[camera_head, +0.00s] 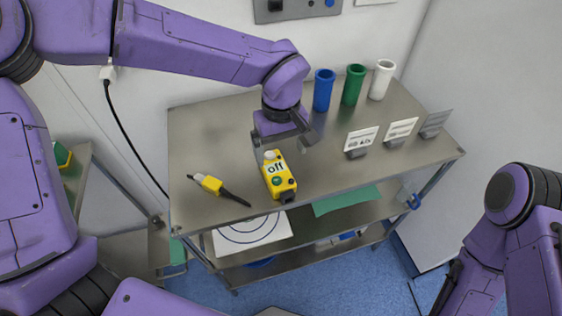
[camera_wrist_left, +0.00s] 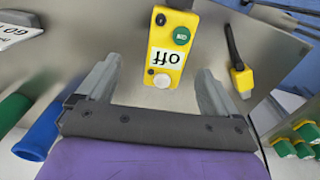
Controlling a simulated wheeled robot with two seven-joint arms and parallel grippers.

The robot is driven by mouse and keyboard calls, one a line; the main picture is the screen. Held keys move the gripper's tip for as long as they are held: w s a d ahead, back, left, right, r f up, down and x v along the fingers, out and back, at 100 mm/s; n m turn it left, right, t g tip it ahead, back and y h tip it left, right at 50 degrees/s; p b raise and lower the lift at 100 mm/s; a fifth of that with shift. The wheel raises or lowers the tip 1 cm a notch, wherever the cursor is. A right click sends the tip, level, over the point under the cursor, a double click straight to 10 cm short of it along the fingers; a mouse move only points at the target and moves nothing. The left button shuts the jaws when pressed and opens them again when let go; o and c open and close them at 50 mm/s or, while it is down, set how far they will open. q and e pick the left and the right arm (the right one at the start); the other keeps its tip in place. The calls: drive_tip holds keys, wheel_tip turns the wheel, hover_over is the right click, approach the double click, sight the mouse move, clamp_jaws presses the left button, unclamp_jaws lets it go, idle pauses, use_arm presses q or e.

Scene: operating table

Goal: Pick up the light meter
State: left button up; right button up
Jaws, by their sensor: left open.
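The light meter (camera_head: 278,176) is a yellow box with a white dome, a white label reading "off" and a green button, lying on the metal table near its front edge. In the left wrist view the light meter (camera_wrist_left: 171,45) shows upside down, its dome end between the fingers. My left gripper (camera_head: 284,150) is open and empty, pointing down just behind and above the dome end. In the left wrist view, the left gripper (camera_wrist_left: 158,78) has a finger on each side of the meter, with visible gaps. My right gripper is not visible; only part of the right arm shows.
A yellow and black probe-like tool (camera_head: 212,186) lies left of the meter. Blue (camera_head: 323,90), green (camera_head: 353,85) and white (camera_head: 381,80) cylinders stand at the back, with small label stands (camera_head: 361,141) at the right.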

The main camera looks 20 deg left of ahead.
sight(278, 172)
use_arm(q)
drive_tip(key=shift+s+a+f, duration=0.1)
drive_tip(key=shift+s+f, duration=0.7)
drive_tip(key=shift+s, duration=0.1)
drive_tip(key=f, duration=0.5)
drive_tip(key=shift+w+a, duration=0.2)
drive_tip(key=shift+w, duration=0.2)
drive_tip(key=shift+f, duration=0.4)
drive_tip(key=shift+s, duration=0.1)
drive_tip(key=shift+s+r, duration=0.1)
drive_tip(key=shift+c, duration=0.9)
drive_tip(key=c, duration=1)
